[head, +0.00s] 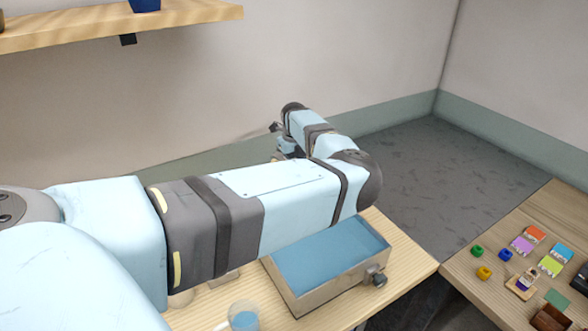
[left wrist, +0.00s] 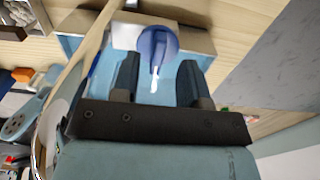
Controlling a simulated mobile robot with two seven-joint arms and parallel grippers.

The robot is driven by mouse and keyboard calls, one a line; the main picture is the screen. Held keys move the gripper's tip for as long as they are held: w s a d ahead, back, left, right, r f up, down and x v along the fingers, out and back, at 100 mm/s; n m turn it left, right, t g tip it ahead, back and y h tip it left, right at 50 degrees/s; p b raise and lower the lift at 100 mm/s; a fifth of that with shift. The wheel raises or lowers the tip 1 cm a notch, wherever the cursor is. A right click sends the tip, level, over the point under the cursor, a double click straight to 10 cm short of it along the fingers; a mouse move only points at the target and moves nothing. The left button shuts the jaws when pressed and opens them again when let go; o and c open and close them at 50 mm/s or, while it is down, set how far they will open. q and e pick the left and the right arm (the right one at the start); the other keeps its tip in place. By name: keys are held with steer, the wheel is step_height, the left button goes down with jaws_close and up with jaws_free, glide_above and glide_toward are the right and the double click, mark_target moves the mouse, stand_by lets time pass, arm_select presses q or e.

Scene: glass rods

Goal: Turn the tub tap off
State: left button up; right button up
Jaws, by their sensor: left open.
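The tub (head: 329,289) stands on a light wooden table, filled with blue water, with a grey knob-like fitting (head: 376,277) low on its near right side. My left arm crosses the head view and hides the area behind the tub. In the left wrist view, my left gripper (left wrist: 158,68) is open, a dark finger on each side. A blue round-ended handle (left wrist: 158,42), apparently the tap's, shows between and just beyond the fingertips. I cannot tell whether the fingers touch it. Pale blue water seems to show behind it. My right gripper is not in view.
A clear cup with blue liquid (head: 243,318) stands at the table's near edge, left of the tub. A second wooden table (head: 463,272) at the right holds several small coloured pieces. A wooden shelf (head: 80,30) is on the wall at upper left.

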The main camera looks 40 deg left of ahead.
arm_select(q)
steer(key=shift+f+p, duration=0.3)
steer(key=shift+f, duration=1.55)
jaws_close()
